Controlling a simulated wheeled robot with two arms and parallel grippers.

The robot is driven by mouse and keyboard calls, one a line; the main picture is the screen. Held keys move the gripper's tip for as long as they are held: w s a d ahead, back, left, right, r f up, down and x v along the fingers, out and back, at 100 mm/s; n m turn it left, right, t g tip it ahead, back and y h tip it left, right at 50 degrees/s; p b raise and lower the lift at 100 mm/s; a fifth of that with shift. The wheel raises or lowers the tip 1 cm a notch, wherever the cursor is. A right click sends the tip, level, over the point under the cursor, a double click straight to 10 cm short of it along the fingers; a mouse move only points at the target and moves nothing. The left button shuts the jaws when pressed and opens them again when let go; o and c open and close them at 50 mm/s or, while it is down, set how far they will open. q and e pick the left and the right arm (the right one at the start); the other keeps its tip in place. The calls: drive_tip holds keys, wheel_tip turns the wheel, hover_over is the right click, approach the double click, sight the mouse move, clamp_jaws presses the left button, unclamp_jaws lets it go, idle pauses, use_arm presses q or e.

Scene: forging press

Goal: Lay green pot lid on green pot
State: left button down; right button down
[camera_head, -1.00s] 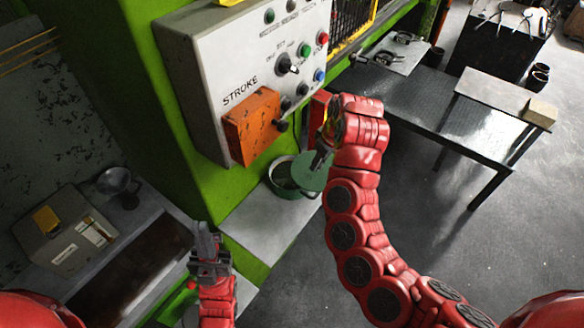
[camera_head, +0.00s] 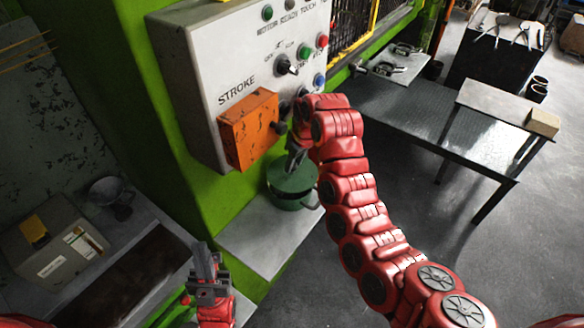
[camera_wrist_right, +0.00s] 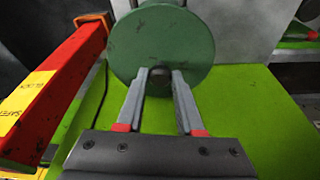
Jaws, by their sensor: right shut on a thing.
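The green pot lid (camera_head: 293,176) is a round green disc, held by its small knob in my right gripper (camera_head: 296,153). In the right wrist view the lid (camera_wrist_right: 163,40) fills the top middle, with its dark knob between the fingertips (camera_wrist_right: 160,78). The green pot (camera_head: 288,202) stands on a grey shelf beside the green press. The lid is over the pot in the head view and hides most of its opening. I cannot tell whether they touch. My left gripper (camera_head: 204,272) is away at lower left, with nothing visible in it; its finger gap is unclear.
The control panel (camera_head: 240,70) with an orange box (camera_head: 247,130) stands close behind and left of the right gripper. The grey shelf (camera_head: 262,235) has clear room in front of the pot. A dark metal table (camera_head: 420,125) stands to the right.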

sight(292, 172)
wheel_tip(292, 172, down, 3)
drive_tip(key=shift+r+p, duration=0.2)
drive_tip(key=shift+p, duration=1.05)
drive_tip(key=shift+w+a+f+p, duration=0.25)
drive_tip(key=shift+a+f+p, duration=0.05)
drive_tip(key=shift+f+p, duration=0.15)
drive_tip(key=shift+f+b, duration=0.4)
drive_tip(key=shift+f, duration=0.1)
drive_tip(key=c, duration=0.5)
unclamp_jaws()
drive_tip(key=shift+c, duration=0.2)
drive_tip(key=shift+r, duration=0.1)
